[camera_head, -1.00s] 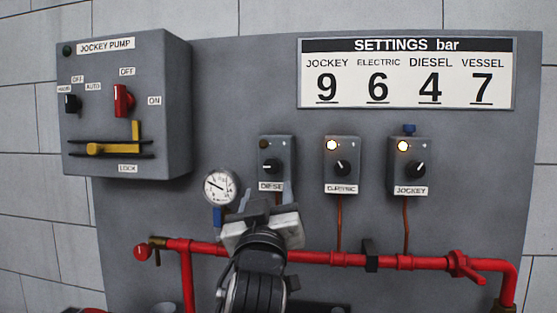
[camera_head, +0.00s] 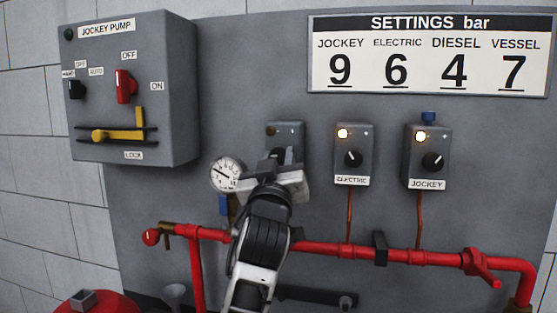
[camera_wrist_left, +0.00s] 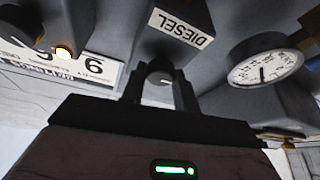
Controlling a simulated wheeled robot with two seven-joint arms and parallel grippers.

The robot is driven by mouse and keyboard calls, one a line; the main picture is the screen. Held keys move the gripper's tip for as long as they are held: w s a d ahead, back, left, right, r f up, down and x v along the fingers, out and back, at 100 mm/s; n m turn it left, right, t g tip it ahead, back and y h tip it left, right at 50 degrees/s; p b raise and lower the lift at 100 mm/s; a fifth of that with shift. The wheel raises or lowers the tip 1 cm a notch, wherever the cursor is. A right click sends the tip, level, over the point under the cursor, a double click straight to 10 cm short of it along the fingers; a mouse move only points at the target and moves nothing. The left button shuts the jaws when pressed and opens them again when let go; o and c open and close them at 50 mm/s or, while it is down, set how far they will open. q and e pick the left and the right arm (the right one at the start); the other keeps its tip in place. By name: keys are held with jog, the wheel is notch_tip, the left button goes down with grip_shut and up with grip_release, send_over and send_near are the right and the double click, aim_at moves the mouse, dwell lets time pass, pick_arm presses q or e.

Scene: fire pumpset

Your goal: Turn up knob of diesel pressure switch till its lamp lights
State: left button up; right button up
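The diesel pressure switch (camera_head: 298,142) is a grey box on the panel; its small lamp (camera_head: 271,132) is dark. My left gripper (camera_head: 284,162) is in front of it and covers its label and most of its knob in the head view. In the left wrist view, the dark round knob (camera_wrist_left: 160,72) lies between the two fingertips of my left gripper (camera_wrist_left: 160,90), below the DIESEL label (camera_wrist_left: 181,27). The fingers stand apart on either side of the knob; firm contact does not show. My right gripper is not in view.
The electric switch (camera_head: 353,170) and jockey switch (camera_head: 428,165) stand to the right, lamps lit. A gauge (camera_head: 226,174) is close left of my gripper. A red pipe (camera_head: 340,249) crosses below. The settings board (camera_head: 430,85) reads diesel 4. The jockey pump box (camera_head: 180,100) juts out left.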

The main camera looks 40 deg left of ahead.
pick_arm(q)
jog(key=shift+c, duration=0.6)
jog(key=shift+a+m+h, duration=0.1)
jog(key=shift+m+h, duration=0.2)
jog(key=shift+m, duration=0.4)
jog(key=o, duration=1)
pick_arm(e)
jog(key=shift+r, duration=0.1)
